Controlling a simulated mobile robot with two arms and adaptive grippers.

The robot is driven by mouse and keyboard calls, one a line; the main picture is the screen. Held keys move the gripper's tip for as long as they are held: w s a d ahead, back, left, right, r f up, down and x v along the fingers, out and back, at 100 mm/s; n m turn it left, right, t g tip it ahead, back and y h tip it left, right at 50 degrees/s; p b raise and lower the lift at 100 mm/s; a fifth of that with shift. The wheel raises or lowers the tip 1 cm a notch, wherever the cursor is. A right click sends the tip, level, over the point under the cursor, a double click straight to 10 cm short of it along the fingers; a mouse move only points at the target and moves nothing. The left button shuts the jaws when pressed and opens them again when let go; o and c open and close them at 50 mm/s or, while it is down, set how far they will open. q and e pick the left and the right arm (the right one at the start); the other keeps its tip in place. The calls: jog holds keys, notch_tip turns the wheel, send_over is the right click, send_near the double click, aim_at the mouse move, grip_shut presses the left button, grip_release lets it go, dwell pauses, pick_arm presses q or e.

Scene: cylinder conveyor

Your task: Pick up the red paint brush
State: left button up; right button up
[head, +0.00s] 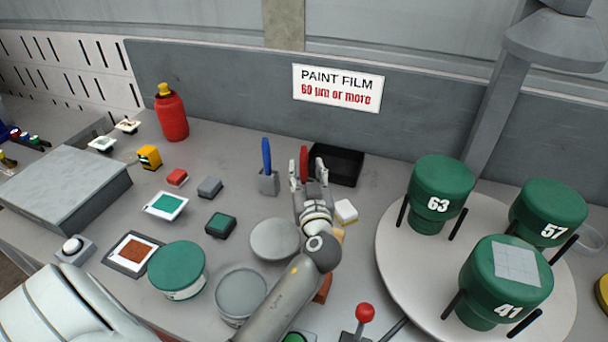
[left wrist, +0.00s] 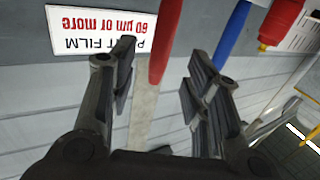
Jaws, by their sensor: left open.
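The red paint brush (head: 304,156) stands upright at the back of the table, its handle showing above and between my left gripper's fingers in the head view. My left gripper (head: 308,174) is open. In the left wrist view, which is upside down, the red handle (left wrist: 163,42) lies between the two spread fingers (left wrist: 160,62), with a visible gap to the right finger. The brush's lower end is hidden. My right gripper is not in view.
A blue brush (head: 266,155) stands in a grey holder (head: 268,184) just left. A black tray (head: 347,154) is behind on the right. Green numbered containers (head: 437,192) stand on a round turntable (head: 397,244). A red bottle (head: 171,115) stands at the back left.

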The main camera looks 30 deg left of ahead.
aim_at(305, 160)
pick_arm(q)
jog(key=p+x, duration=0.1)
jog(key=x, duration=0.2)
jog(key=p+x, duration=0.1)
jog(key=x, duration=0.1)
jog(key=shift+r+p, duration=0.35)
jog(key=shift+w+a+f, duration=0.1)
jog(key=shift+w+a, duration=0.1)
jog(key=shift+w, duration=0.05)
grip_shut()
